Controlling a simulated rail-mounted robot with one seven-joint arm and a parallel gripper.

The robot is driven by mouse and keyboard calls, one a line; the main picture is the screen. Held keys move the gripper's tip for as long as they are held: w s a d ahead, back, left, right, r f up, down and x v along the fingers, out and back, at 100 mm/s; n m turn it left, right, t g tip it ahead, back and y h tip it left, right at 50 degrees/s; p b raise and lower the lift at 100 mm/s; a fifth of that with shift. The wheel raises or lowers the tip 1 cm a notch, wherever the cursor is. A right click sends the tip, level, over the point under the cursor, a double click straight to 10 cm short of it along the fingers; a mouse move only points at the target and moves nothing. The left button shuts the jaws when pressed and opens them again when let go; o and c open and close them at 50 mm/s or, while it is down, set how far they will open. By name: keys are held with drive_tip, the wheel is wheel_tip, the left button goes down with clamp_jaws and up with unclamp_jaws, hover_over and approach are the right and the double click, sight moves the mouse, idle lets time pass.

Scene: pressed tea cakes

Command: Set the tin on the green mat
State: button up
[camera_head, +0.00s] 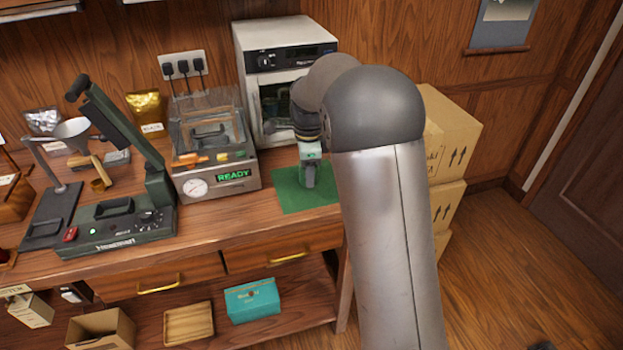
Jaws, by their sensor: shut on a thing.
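The green mat (290,197) lies flat on the wooden bench, in front of the white cabinet oven and right of the sealing machine. My gripper (310,183) points down over the mat, with my arm reaching in from the right. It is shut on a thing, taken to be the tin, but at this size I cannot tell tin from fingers. Whether the held thing touches the mat is also unclear. My arm covers part of the mat's right side.
A sealing machine (223,181) showing READY stands left of the mat. A white oven (283,50) stands behind it. A heat sealer (115,215) is at left. Cardboard boxes (452,135) are stacked at right. A teal box (252,301) sits on the lower shelf.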

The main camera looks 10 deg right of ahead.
drive_tip(key=shift+w+d+f, duration=0.2)
drive_tip(key=shift+d+f, duration=0.1)
drive_tip(key=shift+f, duration=0.15)
drive_tip(key=shift+w+d+f, duration=0.1)
drive_tip(key=shift+d+f, duration=0.05)
drive_tip(key=shift+f, duration=1.55)
drive_tip(key=shift+f, duration=0.15)
drive_tip(key=o, duration=1)
